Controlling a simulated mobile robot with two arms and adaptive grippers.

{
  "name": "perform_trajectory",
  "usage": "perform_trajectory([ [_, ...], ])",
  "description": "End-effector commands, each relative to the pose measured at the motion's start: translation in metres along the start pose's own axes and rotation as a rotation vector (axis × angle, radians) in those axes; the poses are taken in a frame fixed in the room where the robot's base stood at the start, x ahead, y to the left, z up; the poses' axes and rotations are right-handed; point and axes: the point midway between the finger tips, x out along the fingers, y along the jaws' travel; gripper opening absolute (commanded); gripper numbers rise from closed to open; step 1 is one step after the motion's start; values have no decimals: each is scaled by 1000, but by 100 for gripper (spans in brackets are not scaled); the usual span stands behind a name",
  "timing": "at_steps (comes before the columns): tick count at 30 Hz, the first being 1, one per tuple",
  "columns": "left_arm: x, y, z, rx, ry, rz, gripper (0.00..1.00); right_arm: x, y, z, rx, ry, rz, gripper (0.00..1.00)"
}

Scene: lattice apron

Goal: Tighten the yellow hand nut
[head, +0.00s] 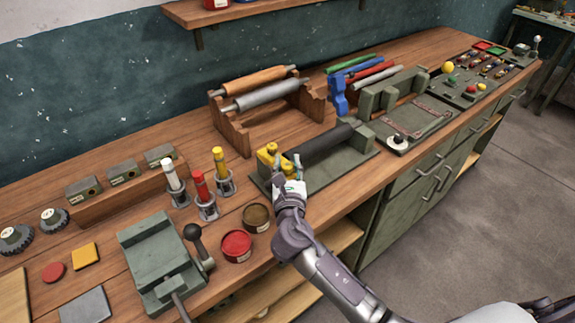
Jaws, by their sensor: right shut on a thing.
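The yellow hand nut (267,154) sits at the left end of a dark roller (322,145) that lies on a green-grey fixture (345,162) on the bench. My right gripper (287,171) reaches in from the lower right and is shut on the yellow hand nut. Its fingers hide part of the nut's right side and the end of the roller behind it. My left gripper is not in view.
A wooden rack (232,128) with rollers stands behind. Red (236,246) and brown (257,217) tins and upright coloured-handled tools (201,191) stand to the left. A green-grey press (152,252) with a black-knobbed lever stands nearer. The bench edge drops to drawers at right.

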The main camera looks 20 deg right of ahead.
Motion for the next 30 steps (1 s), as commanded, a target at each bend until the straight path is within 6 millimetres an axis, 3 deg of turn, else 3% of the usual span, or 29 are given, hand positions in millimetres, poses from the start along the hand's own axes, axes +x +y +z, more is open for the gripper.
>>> perform_trajectory([
  [15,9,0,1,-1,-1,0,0,1,1,1,1,-3,-389,0],
  [30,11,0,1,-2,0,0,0,1,-1,1,-1,-3,-496,0],
])
